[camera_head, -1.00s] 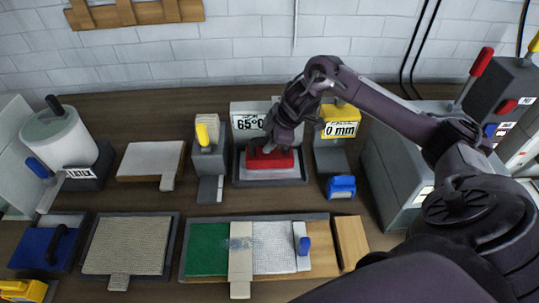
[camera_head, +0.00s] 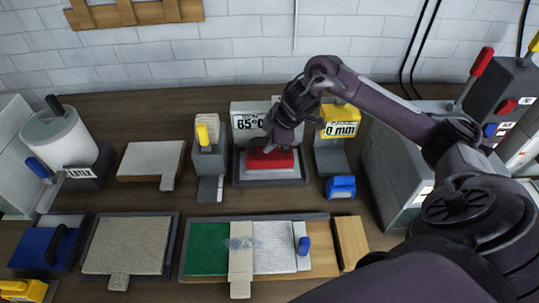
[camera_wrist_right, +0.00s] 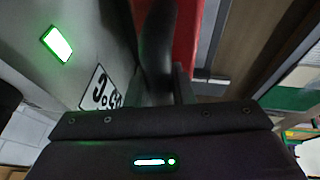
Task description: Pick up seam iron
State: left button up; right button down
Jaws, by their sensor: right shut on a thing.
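The seam iron (camera_head: 271,160) is a red block on a grey stand (camera_head: 268,181) below a 65°C sign, at the back middle of the bench. My right gripper (camera_head: 277,145) reaches down over it and is shut on its dark handle. In the right wrist view the handle (camera_wrist_right: 158,45) runs up from between the fingers, with the red body (camera_wrist_right: 187,35) beside it. The iron appears to sit level in its stand; its underside is hidden. My left gripper is not in view.
The 0 mm gauge (camera_head: 340,130) with a blue block (camera_head: 340,187) stands close right of the iron. A holder with a yellow part (camera_head: 203,135) stands close left. In front lies a tray with green and white pieces (camera_head: 207,250). A grey machine (camera_head: 400,165) is at the right.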

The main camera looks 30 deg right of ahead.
jog(key=shift+w+r, duration=0.15)
jog(key=shift+w, duration=0.05)
dwell(0.3)
jog(key=shift+r, duration=0.55)
notch_tip(320, 180, up, 4)
jog(key=shift+b, duration=0.4)
notch_tip(320, 180, up, 15)
jog(key=p, duration=0.6)
jog(key=shift+f, duration=0.1)
